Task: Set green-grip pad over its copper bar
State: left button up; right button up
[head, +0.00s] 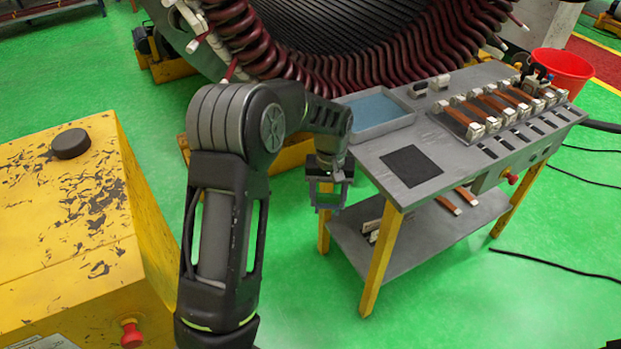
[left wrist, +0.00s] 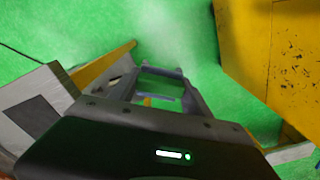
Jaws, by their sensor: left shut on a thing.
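My left gripper (head: 328,205) hangs in front of the grey workbench (head: 368,160), off its left edge, over the green floor. Its fingers close on a small blue-grey piece, probably the pad, which also shows between the fingertips in the left wrist view (left wrist: 160,74). I cannot make out a green grip on it against the green floor. Several copper bars (head: 477,111) lie side by side in a rack at the bench's back right, with pale blocks at their ends. The held piece is well apart from them. I cannot tell which bar is its own. My right gripper is not in view.
A blue-bottomed tray (head: 375,110) and a dark mat (head: 411,166) lie on the bench's left part. Two copper bars (head: 447,203) are on the lower shelf. The stator (head: 345,60) stands behind. A yellow cabinet (head: 60,230) is at left, a red bucket (head: 565,70) at back right.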

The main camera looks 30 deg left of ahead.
pick_arm(q)
jog(key=s+d+f+m+b, duration=0.1)
jog(key=s+d+f+m, duration=0.1)
jog(key=d+f, duration=0.3)
jog(key=s+d+f+m+b, duration=0.1)
jog(key=s+d+f+m, duration=0.1)
jog(key=d+f, duration=0.4)
jog(key=shift+s+d+m, duration=0.35)
jog(key=shift+d+m, duration=0.55)
jog(key=shift+d, duration=0.2)
jog(key=shift+w, duration=0.1)
